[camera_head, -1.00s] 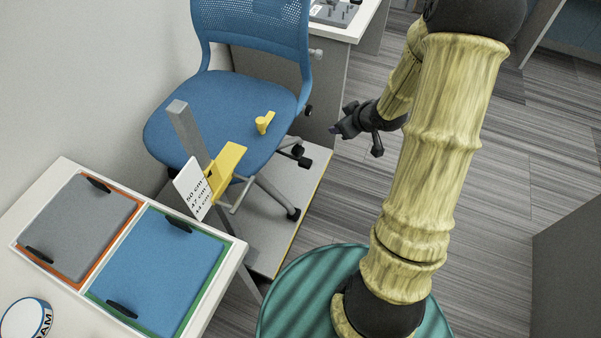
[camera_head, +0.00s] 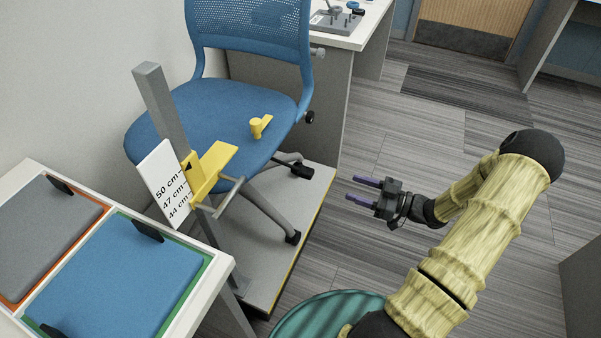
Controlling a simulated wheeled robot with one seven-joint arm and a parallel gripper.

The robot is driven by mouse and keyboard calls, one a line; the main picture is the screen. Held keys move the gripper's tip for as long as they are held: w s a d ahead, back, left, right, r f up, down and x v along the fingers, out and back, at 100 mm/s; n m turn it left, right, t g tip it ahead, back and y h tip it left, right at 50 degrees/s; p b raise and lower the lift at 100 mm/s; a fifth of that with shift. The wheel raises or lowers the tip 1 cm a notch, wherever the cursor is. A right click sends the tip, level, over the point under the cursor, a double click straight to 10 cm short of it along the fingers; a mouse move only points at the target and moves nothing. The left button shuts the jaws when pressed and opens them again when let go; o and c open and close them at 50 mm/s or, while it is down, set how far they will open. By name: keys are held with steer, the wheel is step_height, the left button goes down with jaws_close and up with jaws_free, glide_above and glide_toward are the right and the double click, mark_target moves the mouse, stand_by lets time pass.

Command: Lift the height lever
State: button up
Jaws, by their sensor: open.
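A blue office chair (camera_head: 215,115) stands on a grey platform. A thin grey rod (camera_head: 230,194) shows below the seat's front edge, partly behind a yellow pointer; I cannot tell whether it is the height lever. A black knob (camera_head: 309,117) is at the seat's right side. The yellow pointer (camera_head: 212,165) is on a grey upright post (camera_head: 161,105) beside a white scale card (camera_head: 163,185) marked 50, 47 and 44 cm. My gripper (camera_head: 352,189) is open and empty, right of the chair and apart from it, its two purple-tipped fingers pointing left.
A small yellow piece (camera_head: 260,127) lies on the seat. The platform (camera_head: 255,275) has a yellow edge. A white table (camera_head: 215,270) with blue and grey pads is at lower left. A desk (camera_head: 350,40) stands behind. Floor around my gripper is clear.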

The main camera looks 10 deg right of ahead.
mark_target(302, 171)
steer(key=b+x, duration=0.3)
steer(key=x, duration=1.4)
steer(key=shift+w+a+f, duration=0.1)
steer(key=shift+w, duration=0.05)
steer(key=shift+a, duration=0.1)
jaws_close()
